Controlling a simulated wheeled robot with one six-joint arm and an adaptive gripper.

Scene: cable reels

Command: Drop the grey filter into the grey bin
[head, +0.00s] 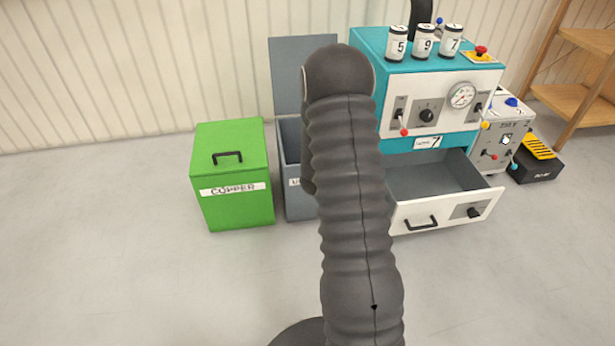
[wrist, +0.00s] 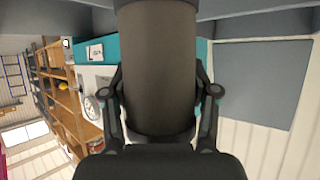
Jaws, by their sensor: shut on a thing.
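The grey bin (head: 297,200) stands on the floor between the green bin and the teal machine. Its lid (head: 290,75) is raised, and my arm covers much of its opening and label. In the wrist view my gripper (wrist: 160,95) is shut on a dark grey cylinder, the grey filter (wrist: 158,60), with a finger on each side. In the head view my gripper and the filter are hidden behind my arm. A grey panel at the right of the wrist view (wrist: 262,85) looks like the raised lid. How far the filter is above or inside the bin cannot be told.
A closed green bin (head: 231,205) marked COPPER stands left. The teal machine (head: 430,144) has an open drawer (head: 445,205) at right, with several numbered canisters (head: 424,43) on top. A wooden shelf (head: 585,85) stands far right. The left floor is clear.

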